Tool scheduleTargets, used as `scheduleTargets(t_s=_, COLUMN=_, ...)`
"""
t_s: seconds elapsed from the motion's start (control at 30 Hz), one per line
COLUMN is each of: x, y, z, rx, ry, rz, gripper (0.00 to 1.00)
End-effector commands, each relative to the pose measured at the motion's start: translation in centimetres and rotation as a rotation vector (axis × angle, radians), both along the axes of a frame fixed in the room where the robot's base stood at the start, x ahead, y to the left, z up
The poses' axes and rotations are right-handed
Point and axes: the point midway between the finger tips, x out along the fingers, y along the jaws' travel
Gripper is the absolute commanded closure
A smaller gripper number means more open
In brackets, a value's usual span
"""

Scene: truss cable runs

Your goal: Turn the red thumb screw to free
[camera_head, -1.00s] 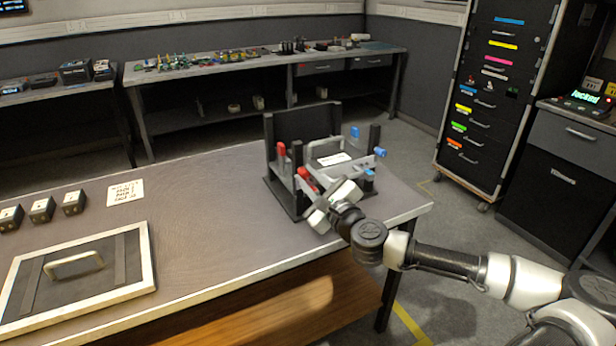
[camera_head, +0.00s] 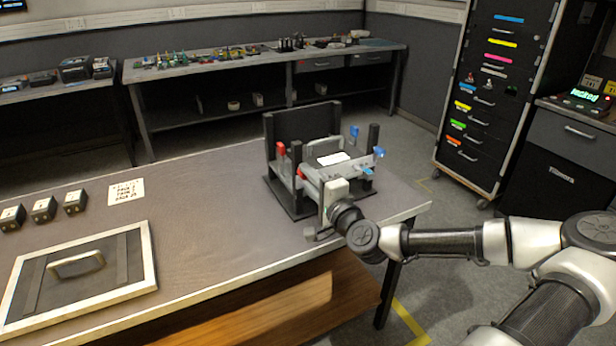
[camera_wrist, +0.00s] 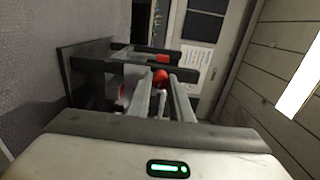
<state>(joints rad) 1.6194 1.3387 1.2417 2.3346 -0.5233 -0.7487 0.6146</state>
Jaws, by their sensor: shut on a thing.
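The black fixture (camera_head: 290,203) stands on the bench with upright posts, grey bars and a white label. One red thumb screw (camera_head: 300,173) is at its front left, partly hidden by my gripper (camera_head: 318,184). In the wrist view, my gripper (camera_wrist: 161,92) has its two pale fingers closed around this red screw (camera_wrist: 160,76), whose rounded head shows between the tips. A second red part (camera_head: 281,149) sits on the left post and appears behind in the wrist view (camera_wrist: 162,58). Blue parts (camera_head: 379,153) are on the right side. The screw's turn angle cannot be told.
A framed panel with a handle (camera_head: 77,266), several small dark boxes (camera_head: 43,208) and a paper note (camera_head: 126,191) lie to the left on the bench (camera_head: 205,245). The bench between them and the fixture is clear. A drawer cabinet (camera_head: 495,95) stands at the right.

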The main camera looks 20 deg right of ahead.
Motion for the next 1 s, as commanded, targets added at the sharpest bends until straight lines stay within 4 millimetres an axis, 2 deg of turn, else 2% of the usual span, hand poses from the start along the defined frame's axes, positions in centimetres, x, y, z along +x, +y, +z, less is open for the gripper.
scheduleTargets(t_s=0.4, x=-0.02, y=-0.05, z=0.01, rx=-0.214, ry=-0.006, rz=-0.001, gripper=1.0)
scheduleTargets(t_s=1.0, x=-0.03, y=-0.1, z=-0.02, rx=-0.253, ry=-0.007, rz=-0.002, gripper=1.0)
